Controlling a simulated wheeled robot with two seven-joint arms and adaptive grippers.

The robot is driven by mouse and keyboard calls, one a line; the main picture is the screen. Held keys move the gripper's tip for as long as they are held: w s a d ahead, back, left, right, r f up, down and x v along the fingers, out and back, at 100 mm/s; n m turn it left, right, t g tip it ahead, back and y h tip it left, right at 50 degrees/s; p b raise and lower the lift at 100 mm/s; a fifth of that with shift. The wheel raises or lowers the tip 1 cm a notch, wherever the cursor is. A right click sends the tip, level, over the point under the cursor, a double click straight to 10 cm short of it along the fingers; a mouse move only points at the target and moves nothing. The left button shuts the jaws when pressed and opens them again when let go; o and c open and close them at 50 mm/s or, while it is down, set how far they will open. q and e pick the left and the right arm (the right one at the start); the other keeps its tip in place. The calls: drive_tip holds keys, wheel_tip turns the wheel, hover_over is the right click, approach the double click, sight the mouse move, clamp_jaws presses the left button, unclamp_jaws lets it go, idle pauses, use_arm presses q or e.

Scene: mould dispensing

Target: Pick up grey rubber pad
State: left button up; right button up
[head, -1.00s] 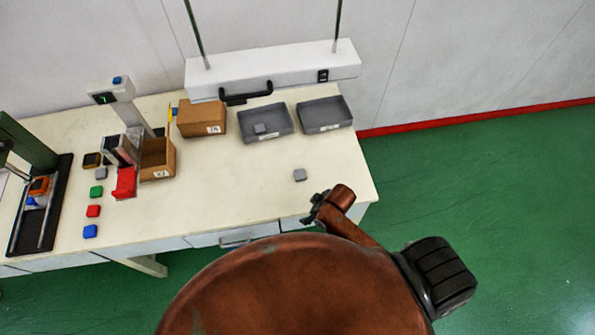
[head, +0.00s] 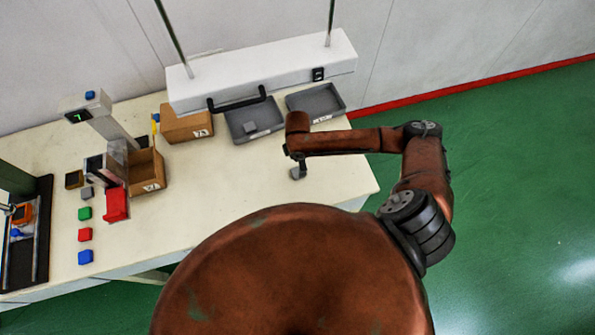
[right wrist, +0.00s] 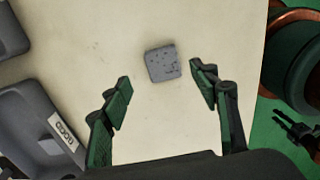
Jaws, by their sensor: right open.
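A grey rubber pad (head: 298,173) lies on the white table near its right front edge. In the right wrist view the pad (right wrist: 162,63) is a dark-speckled grey square lying flat. My right gripper (head: 297,160) is above the pad in the head view and partly overlaps it. In the right wrist view my right gripper (right wrist: 160,82) is open, with one green-padded finger on each side and the pad just beyond and between the fingertips. Nothing is between the fingers. Another grey pad (head: 250,127) lies in a grey tray, and one more (head: 87,193) lies at the left. My left gripper is not visible.
Green (head: 85,213), red (head: 85,235) and blue (head: 85,257) pads lie at the left beside a red holder (head: 116,205). The table (head: 220,200) is clear in the middle.

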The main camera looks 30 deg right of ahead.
drive_tip(key=f, duration=0.4)
drive_tip(key=shift+s+a+f, duration=0.1)
drive_tip(key=shift+s+f, duration=0.1)
drive_tip(key=shift+f, duration=0.45)
drive_tip(key=c, duration=0.7)
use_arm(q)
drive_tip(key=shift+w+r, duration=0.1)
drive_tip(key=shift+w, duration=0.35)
use_arm(e)
drive_tip(key=c, duration=0.5)
drive_tip(key=shift+r, duration=0.15)
drive_tip(key=shift+c, duration=0.2)
